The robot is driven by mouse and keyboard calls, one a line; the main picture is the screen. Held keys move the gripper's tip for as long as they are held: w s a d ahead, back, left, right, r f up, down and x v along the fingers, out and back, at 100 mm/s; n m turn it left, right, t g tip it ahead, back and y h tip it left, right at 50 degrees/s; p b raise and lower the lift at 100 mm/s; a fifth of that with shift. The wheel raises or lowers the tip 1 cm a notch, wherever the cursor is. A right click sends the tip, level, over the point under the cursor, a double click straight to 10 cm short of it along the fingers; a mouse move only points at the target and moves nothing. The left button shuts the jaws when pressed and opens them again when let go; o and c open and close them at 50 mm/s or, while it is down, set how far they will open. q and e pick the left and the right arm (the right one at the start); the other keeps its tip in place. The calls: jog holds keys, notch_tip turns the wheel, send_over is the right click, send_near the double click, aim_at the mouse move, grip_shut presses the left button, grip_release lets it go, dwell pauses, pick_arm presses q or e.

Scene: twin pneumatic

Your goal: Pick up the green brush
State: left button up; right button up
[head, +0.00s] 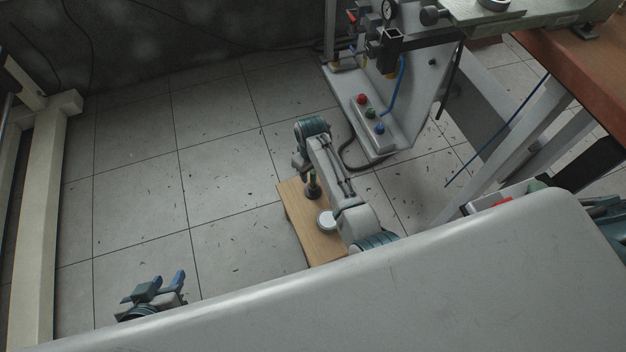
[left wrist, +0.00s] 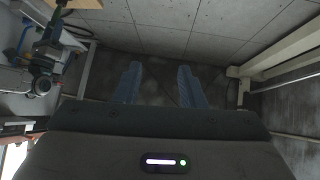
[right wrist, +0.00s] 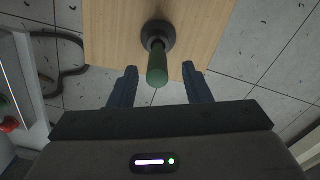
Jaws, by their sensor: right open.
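The green brush (head: 313,186) stands on a wooden board, its dark round base down. In the right wrist view the green handle (right wrist: 157,68) points toward the camera, between and slightly beyond the fingers. My right gripper (head: 299,161) is open and empty above the board's far end; its two fingers (right wrist: 155,86) show apart with the handle's end near the gap. My arm hides part of the board in the head view. My left gripper (head: 163,284) is open and empty over the floor at the lower left, far from the brush; its fingers show apart in the left wrist view (left wrist: 158,82).
The wooden board (head: 298,222) also carries a white round dish (head: 327,221). Behind it stands a grey machine panel (head: 415,95) with a red, green and blue button box (head: 368,119). A brown tabletop (head: 590,60) is at right.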

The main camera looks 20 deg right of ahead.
aim_at(313, 179)
jog(key=f, duration=0.1)
jog(key=f+b, duration=0.1)
jog(key=f, duration=0.1)
jog(key=shift+s+d, duration=0.15)
jog(key=shift+d, duration=0.05)
jog(key=shift+f, duration=1)
pick_arm(q)
jog(key=w+r+t, duration=0.1)
jog(key=w+t, duration=0.1)
jog(key=shift+w+r+t, duration=0.35)
jog(key=shift+w+t, duration=0.05)
pick_arm(e)
grip_shut()
